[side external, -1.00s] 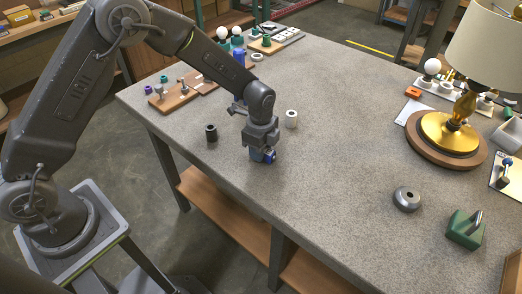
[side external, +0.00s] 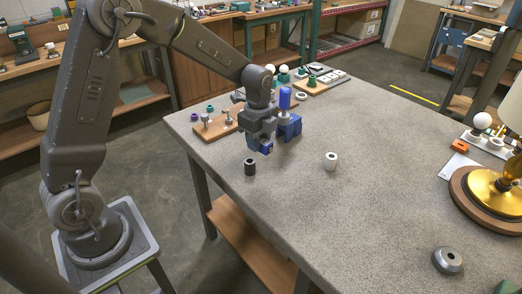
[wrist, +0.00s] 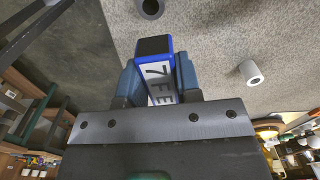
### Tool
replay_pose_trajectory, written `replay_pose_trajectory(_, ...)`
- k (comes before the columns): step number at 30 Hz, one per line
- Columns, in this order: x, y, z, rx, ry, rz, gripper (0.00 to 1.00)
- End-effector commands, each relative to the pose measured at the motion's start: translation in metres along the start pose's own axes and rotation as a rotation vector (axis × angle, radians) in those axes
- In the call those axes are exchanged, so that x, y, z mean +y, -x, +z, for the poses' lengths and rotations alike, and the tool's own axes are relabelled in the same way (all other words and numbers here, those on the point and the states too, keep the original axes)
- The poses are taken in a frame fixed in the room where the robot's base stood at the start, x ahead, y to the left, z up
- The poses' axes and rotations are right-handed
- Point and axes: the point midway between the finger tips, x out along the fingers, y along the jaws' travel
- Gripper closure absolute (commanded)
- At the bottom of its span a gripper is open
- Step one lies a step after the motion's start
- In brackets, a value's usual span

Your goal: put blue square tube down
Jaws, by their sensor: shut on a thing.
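My gripper (side external: 265,146) is over the table near its left edge. In the wrist view its two blue fingers (wrist: 158,68) are shut on the blue square tube (wrist: 156,88), one on each side. The tube has a dark end and a pale label with black characters. In the side view only a small blue part of it (side external: 267,149) shows below my gripper. It appears held above the tabletop; the exact gap is unclear.
A black cylinder (side external: 250,167) stands close to my gripper, and a white cylinder (side external: 330,161) stands to the right. A blue block (side external: 289,127) and blue cylinder (side external: 285,98) are just behind my gripper. The grey table (side external: 370,215) is clear in front. A gold lamp base (side external: 495,190) is at right.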

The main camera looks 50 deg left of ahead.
Motion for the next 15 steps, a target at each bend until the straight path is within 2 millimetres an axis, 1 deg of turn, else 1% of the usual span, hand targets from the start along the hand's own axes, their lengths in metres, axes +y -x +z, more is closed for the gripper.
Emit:
replay_pose_trajectory(1,-0.004,0.001,0.017,0.0,0.002,-0.001,0.92)
replay_pose_trajectory(2,-0.006,0.001,0.027,0.0,-0.003,-0.001,0.92)
replay_pose_trajectory(5,-0.014,0.001,0.07,0.0,-0.026,-0.001,0.92)
replay_pose_trajectory(6,-0.015,0.002,0.09,0.0,-0.035,0.0,0.92)
replay_pose_trajectory(7,-0.016,0.002,0.105,0.0,-0.044,0.0,0.92)
replay_pose_trajectory(8,-0.017,0.002,0.119,0.0,-0.052,-0.001,0.92)
replay_pose_trajectory(9,-0.016,0.002,0.138,0.0,-0.064,0.0,0.92)
replay_pose_trajectory(12,-0.013,0.003,0.18,0.0,-0.092,-0.001,0.92)
replay_pose_trajectory(15,-0.007,0.003,0.214,0.0,-0.115,0.0,0.92)
